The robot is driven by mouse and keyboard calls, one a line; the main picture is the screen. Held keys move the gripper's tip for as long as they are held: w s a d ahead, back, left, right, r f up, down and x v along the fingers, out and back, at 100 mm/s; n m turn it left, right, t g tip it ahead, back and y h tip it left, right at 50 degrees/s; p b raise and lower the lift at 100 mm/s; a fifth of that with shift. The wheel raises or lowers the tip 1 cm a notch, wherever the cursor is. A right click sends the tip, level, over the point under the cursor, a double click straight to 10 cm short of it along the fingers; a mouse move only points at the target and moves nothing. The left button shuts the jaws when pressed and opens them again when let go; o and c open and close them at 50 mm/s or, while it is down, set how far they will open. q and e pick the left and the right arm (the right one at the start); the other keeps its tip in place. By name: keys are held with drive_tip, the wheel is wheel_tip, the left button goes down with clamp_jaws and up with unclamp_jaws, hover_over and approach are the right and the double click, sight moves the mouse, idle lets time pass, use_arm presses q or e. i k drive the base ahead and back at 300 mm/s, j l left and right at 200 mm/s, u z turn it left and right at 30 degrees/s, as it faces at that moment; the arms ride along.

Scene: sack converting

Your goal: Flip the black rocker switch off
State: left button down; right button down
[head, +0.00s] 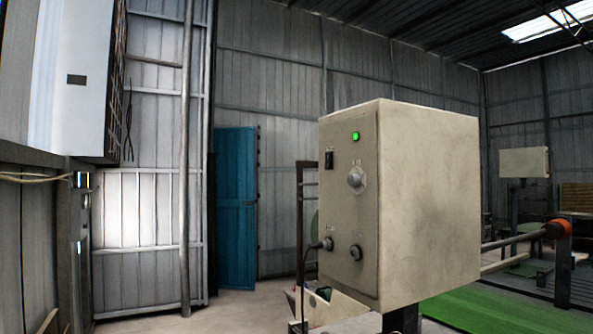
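The black rocker switch (329,159) is at the upper left of the front panel of a beige control box (425,200). It is small here, and I cannot tell which way it is tipped. A square green lamp (355,136) above and to the right of it is lit. A round knob (355,180) sits below the lamp. Lower on the panel are a cable plug (327,244) and a round connector (356,253). Neither of my grippers shows in the head view.
A blue door (235,208) stands behind, left of the box. A pale cabinet (75,80) hangs at the upper left. A bar with an orange end (558,229) sticks out right of the box. Open floor (235,304) lies left of the box.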

sight(328, 164)
drive_tip(key=i+j, duration=0.3)
drive_tip(key=i, duration=0.15)
drive_tip(key=i+j+u, duration=0.15)
drive_tip(key=i, duration=0.3)
drive_tip(key=i+j, duration=0.35)
drive_tip(key=i+u, duration=0.05)
drive_tip(key=i, duration=0.05)
